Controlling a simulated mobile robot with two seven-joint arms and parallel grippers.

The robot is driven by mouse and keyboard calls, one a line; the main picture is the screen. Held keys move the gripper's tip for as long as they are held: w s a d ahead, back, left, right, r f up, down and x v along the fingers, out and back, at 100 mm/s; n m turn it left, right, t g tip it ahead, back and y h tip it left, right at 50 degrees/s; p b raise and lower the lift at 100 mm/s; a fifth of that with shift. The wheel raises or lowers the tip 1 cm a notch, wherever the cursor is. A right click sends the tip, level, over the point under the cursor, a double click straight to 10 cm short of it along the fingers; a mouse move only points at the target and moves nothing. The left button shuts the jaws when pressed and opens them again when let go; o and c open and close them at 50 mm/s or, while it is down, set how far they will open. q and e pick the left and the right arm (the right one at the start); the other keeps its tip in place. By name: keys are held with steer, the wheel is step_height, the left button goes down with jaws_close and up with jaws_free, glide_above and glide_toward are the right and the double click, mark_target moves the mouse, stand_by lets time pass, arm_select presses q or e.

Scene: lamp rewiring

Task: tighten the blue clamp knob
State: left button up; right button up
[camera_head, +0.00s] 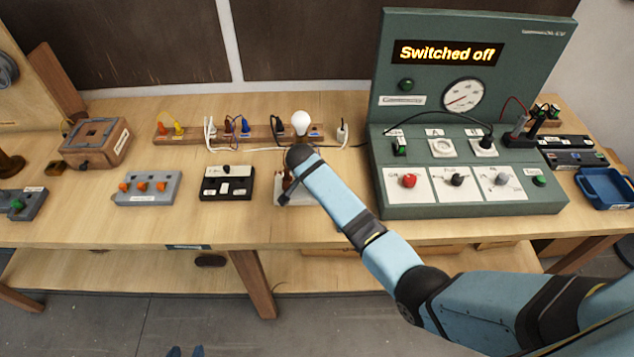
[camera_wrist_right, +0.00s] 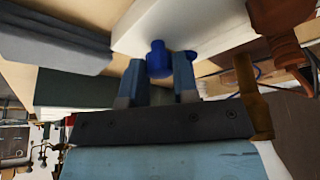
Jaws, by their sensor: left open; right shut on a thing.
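The blue clamp knob (camera_wrist_right: 158,58) shows in the right wrist view, at the edge of a white block (camera_wrist_right: 180,22). My right gripper (camera_wrist_right: 160,72) has one finger on each side of the knob and is shut on it. In the head view my right arm comes in from the right and ends over the white block (camera_head: 284,198). It hides the knob and most of the right gripper there.
A black switch box (camera_head: 227,184) and a grey block with orange knobs (camera_head: 147,188) stand left of the white block. A green console (camera_head: 470,190) reading "Switched off" stands right. Behind is a wooden strip (camera_head: 262,133) with a bulb (camera_head: 300,121) and cables.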

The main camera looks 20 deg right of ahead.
arm_select(q)
steer(key=shift+w+r, duration=0.1)
steer(key=shift+r, duration=0.05)
arm_select(e)
steer(key=shift+r+m, duration=0.1)
steer(key=shift+m, duration=0.2)
steer(key=o, duration=0.7)
steer(key=shift+c, duration=0.2)
arm_select(q)
steer(key=shift+f+m+b, duration=0.3)
steer(key=shift+f+b, duration=0.35)
steer(key=shift+b, duration=0.35)
arm_select(e)
steer(key=v, duration=1.3)
steer(key=shift+r, duration=0.35)
arm_select(q)
steer(key=shift+w+d+r, duration=0.1)
steer(key=shift+w, duration=0.1)
arm_select(e)
steer(key=shift+w+a, duration=0.1)
